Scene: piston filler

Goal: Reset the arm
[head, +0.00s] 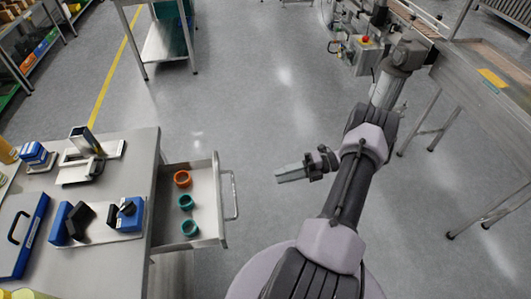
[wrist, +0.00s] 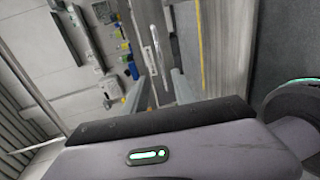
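My arm reaches up from the bottom of the head view and folds back, so that my gripper (head: 291,172) hangs over open floor. It points left toward the open drawer, with a clear gap to the drawer's handle. In the wrist view my gripper (wrist: 160,92) shows two grey fingers standing apart with nothing between them, so it is open and empty. The casing of my own arm fills the lower part of that view.
An open drawer (head: 207,165) holds one orange ring (head: 182,179) and two green rings (head: 186,202). The workbench (head: 143,150) at left carries blue-and-black devices and a blue case (head: 22,238). A steel machine table (head: 480,75) stands at right. The middle floor is clear.

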